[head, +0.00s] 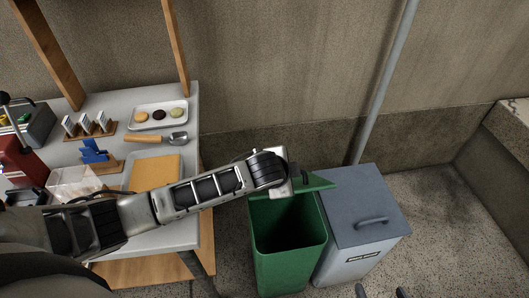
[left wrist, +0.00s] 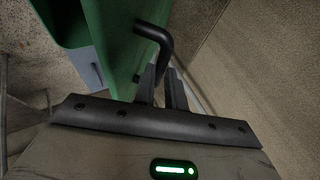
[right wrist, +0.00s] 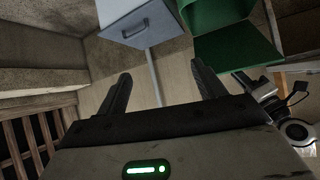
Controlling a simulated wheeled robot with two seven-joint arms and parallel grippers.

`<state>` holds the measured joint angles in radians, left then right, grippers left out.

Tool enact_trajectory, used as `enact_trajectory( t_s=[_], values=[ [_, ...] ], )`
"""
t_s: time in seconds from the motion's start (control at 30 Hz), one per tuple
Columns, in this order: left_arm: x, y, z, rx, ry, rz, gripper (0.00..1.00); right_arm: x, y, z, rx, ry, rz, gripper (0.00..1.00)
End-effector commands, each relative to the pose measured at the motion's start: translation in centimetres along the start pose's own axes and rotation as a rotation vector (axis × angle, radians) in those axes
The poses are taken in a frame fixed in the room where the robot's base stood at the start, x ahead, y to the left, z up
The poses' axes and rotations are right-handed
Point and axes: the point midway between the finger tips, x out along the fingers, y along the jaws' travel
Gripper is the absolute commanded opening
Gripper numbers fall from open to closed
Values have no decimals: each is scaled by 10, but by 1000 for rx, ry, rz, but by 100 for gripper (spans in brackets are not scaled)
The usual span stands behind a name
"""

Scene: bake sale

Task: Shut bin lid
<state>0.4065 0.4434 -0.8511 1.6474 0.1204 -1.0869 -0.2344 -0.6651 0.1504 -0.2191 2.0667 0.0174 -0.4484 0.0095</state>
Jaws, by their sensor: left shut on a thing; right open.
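The green bin (head: 290,262) stands open beside the table, its dark inside showing. Its green lid (head: 318,182) is raised at the back rim; it also shows in the left wrist view (left wrist: 122,50) and the right wrist view (right wrist: 240,55). My left gripper (left wrist: 163,85) is shut on the lid's black bent handle (left wrist: 155,35); in the head view my left arm hides part of the lid and the grip. My right gripper (head: 383,292) is open and empty at the bottom edge, in front of the grey bin; its spread fingers show in the right wrist view (right wrist: 163,85).
A grey bin (head: 355,210) with a shut lid and handle stands right against the green one. A pole and wall stand behind; floor at right is clear.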

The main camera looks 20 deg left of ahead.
Motion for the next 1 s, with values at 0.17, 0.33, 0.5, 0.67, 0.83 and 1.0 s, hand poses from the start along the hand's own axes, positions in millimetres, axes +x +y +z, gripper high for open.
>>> enact_trajectory(
  t_s=[0.17, 0.33, 0.5, 0.67, 0.83, 1.0],
  values=[
    [7, 38, -2, -5, 2, 11, 0, -2, 0, -2, -1, -1, 1, 69],
    [20, 76, 3, -7, -2, 12, 0, 0, 0, 2, -2, -2, 1, 69],
    [36, 111, 9, -8, -1, 12, 0, 6, 0, 8, 4, -1, -2, 69],
    [51, 136, 16, -9, -3, 12, 0, 10, -1, 9, 15, 13, -8, 69],
    [55, 142, 17, -7, -1, 7, 17, 7, -2, 0, 27, 33, -14, 69],
    [55, 141, 18, -7, -2, 6, 34, 6, -3, 3, 31, 26, -14, 69]
  ],
)
